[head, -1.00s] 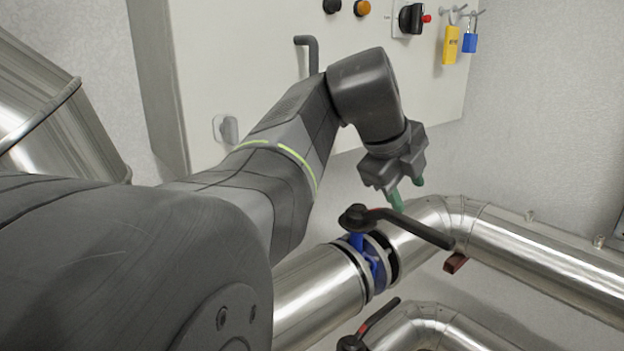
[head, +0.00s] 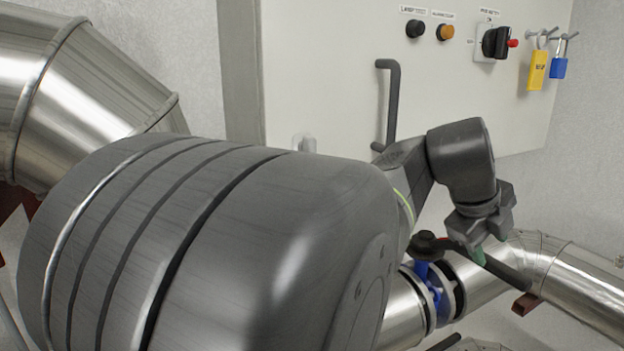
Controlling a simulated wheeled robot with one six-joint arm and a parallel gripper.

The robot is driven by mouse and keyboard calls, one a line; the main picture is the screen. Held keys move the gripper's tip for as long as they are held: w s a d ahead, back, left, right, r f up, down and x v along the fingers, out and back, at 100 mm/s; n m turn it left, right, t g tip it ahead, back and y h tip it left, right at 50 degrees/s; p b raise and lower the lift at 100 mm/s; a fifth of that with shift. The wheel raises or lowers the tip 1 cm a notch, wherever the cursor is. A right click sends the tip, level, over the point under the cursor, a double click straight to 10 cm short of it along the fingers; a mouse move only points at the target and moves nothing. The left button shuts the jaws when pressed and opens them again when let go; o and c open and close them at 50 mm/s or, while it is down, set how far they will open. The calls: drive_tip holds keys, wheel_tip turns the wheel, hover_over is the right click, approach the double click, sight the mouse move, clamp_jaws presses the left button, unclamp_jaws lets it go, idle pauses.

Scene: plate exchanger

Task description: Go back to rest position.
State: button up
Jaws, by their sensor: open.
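My gripper (head: 478,256) is at the right in the head view, pointing down with green fingertips. It is close to the black lever handle (head: 505,272) of the blue valve (head: 429,285) on the metal pipe. From this angle I cannot tell whether the fingertips touch the lever. I see nothing held between the fingers. My own arm hides part of the valve and the pipe to its left.
A cabinet panel (head: 330,70) stands behind the arm, with a grey handle (head: 393,100) and a rotary switch (head: 495,42). A yellow padlock (head: 537,70) and a blue padlock (head: 559,67) hang at its right. Large metal ducting (head: 90,85) fills the upper left.

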sight(498, 263)
drive_tip(key=x, duration=0.6)
drive_tip(key=shift+d+f, duration=0.1)
drive_tip(key=shift+f, duration=0.1)
drive_tip(key=v, duration=1.3)
drive_tip(key=x, duration=1.3)
drive_tip(key=shift+d+f, duration=0.1)
drive_tip(key=shift+f, duration=0.05)
drive_tip(key=shift+w+d+r+p, duration=0.2)
drive_tip(key=shift+r+p, duration=0.1)
drive_tip(key=shift+p, duration=0.45)
drive_tip(key=shift+w+d+f+n+t+p, duration=0.15)
drive_tip(key=shift+d+n+t+p, duration=0.2)
drive_tip(key=shift+n, duration=0.25)
